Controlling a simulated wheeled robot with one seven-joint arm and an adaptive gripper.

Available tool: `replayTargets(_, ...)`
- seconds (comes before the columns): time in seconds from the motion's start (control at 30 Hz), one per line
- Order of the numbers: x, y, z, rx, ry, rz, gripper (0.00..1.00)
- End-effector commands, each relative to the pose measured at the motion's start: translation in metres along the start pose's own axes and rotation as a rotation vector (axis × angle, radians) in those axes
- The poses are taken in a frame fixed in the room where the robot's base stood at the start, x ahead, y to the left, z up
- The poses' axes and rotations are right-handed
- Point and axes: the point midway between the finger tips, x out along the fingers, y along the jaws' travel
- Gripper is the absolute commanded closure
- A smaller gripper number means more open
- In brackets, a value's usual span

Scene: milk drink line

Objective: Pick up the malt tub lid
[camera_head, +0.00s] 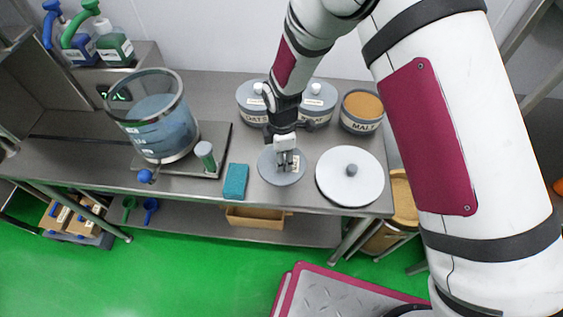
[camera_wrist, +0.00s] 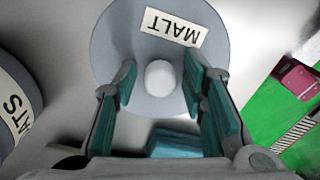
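The malt tub lid (camera_head: 268,174) is a grey disc lying flat on the steel table, and it also shows in the wrist view (camera_wrist: 120,50) with a MALT label and a pale round knob. My gripper (camera_head: 285,163) is above the lid. In the wrist view my gripper (camera_wrist: 159,84) is open, with teal finger pads on either side of the knob and gaps between pads and knob. The malt tub (camera_head: 361,124) stands uncovered at the back right, with brown powder inside.
A large white lid (camera_head: 350,192) lies right of the malt lid. A teal sponge (camera_head: 235,181) lies left of it. Behind are the lidded oats tub (camera_head: 252,107) and another lidded tub (camera_head: 318,104). A clear vessel (camera_head: 158,135) stands on the left. The table's front edge is close.

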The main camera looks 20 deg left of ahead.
Motion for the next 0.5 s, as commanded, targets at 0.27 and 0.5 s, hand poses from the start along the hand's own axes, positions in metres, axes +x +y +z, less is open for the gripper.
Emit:
replayTargets(0.27,-0.0003,0.0,-0.0001,0.0,0.0,0.0,1.0)
replayTargets(0.5,-0.0016,0.0003,-0.0001,0.0,0.0,0.001,1.0)
